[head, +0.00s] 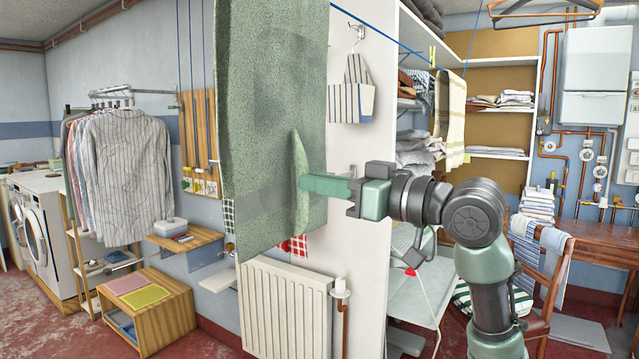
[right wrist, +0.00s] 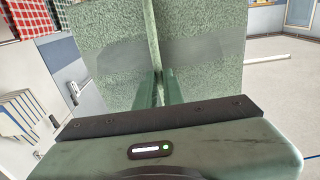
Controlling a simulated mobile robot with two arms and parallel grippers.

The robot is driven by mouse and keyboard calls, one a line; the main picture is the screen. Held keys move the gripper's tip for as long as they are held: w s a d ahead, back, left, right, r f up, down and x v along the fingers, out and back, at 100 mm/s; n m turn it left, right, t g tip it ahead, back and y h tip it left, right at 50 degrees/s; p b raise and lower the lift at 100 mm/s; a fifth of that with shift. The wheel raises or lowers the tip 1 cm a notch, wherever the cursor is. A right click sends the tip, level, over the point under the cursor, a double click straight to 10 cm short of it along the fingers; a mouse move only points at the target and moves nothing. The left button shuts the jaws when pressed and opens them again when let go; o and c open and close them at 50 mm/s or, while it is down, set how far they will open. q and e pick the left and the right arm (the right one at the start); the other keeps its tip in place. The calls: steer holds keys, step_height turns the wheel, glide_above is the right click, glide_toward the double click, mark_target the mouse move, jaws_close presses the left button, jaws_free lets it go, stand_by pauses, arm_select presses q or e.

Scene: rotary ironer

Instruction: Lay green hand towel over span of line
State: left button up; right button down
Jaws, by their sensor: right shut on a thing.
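The green hand towel (head: 268,110) hangs as a tall sheet in the middle of the head view, its top cut off by the frame's upper edge. My right gripper (head: 304,184) reaches it from the right and is shut on a vertical fold low on the towel. In the right wrist view the fingers (right wrist: 162,88) pinch this fold of the towel (right wrist: 205,45). The blue line (head: 385,34) runs from the towel's upper right toward the shelves. Whether the towel's top lies over the line cannot be seen. My left gripper is not in view.
A striped cream towel (head: 450,115) hangs farther along the line beside a yellow peg (head: 432,55). A white radiator (head: 285,305) and a white partition (head: 362,220) stand behind the green towel. Shirts (head: 120,175) hang on the left above a wooden stand (head: 145,310).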

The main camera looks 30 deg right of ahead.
steer(key=c, duration=1.5)
jaws_free()
steer(key=shift+o, duration=0.2)
steer(key=b+v, duration=0.2)
steer(key=v, duration=0.6)
